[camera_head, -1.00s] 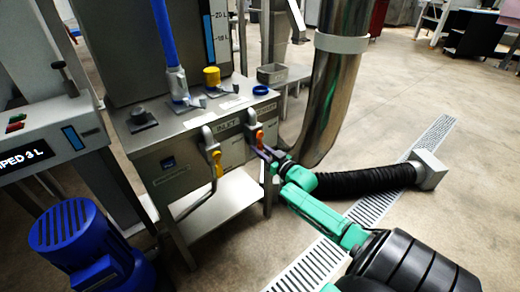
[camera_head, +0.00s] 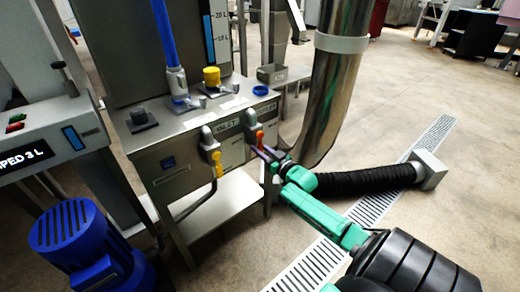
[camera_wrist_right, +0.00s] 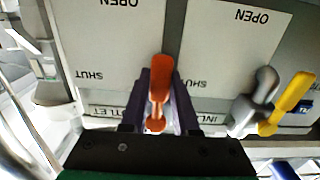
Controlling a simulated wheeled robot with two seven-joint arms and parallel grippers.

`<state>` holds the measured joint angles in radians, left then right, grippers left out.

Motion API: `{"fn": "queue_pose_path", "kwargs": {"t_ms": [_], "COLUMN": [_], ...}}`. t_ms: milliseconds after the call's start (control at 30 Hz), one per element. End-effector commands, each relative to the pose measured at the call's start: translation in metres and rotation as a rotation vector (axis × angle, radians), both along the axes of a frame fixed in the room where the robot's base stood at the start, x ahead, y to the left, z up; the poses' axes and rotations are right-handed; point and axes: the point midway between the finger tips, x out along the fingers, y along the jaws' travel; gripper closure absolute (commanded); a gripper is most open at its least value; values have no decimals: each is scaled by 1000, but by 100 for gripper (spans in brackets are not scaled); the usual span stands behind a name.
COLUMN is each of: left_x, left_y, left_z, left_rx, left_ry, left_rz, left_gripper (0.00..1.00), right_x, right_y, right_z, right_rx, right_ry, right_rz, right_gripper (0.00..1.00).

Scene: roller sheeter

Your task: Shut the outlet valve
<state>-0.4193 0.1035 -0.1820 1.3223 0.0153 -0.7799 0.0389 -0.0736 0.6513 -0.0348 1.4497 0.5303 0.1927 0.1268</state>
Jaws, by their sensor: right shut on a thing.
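The outlet valve is on the steel tank's front panel, with an orange lever (camera_head: 260,138) and a grey body (camera_head: 251,118). In the right wrist view the orange lever (camera_wrist_right: 159,90) stands between the purple fingers of my right gripper (camera_wrist_right: 160,85), above the partly covered OUTLET label (camera_wrist_right: 108,112). My right gripper (camera_head: 265,151) is shut on this lever, reaching in from the lower right in the head view. OPEN and SHUT marks show upside down on the panel in the wrist view. My left gripper is not in view.
The inlet valve's yellow lever (camera_head: 218,164) is left of the outlet valve. A blue motor (camera_head: 78,228) stands at lower left. A steel column (camera_head: 335,85) and a black hose (camera_head: 365,180) are to the right. Open floor lies at far right.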

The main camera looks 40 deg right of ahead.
Motion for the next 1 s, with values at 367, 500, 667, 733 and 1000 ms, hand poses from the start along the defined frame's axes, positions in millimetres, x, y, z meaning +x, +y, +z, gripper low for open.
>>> {"fn": "queue_pose_path", "kwargs": {"t_ms": [367, 500, 667, 733, 1000], "left_x": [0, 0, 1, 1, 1], "left_y": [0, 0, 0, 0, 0], "left_z": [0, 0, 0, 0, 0], "left_rx": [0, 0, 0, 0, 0], "left_ry": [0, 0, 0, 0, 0], "left_rz": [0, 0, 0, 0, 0], "left_gripper": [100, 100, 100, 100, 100], "right_x": [0, 0, 0, 0, 0], "right_y": [0, 0, -3, -5, -17], "right_z": [-1, -1, 0, -1, 1], "right_rx": [0, -11, -57, -88, -285], "right_ry": [1, 1, 2, 4, 9], "right_rz": [0, 0, 1, 0, 0], "right_gripper": [100, 100, 100, 100, 100]}}
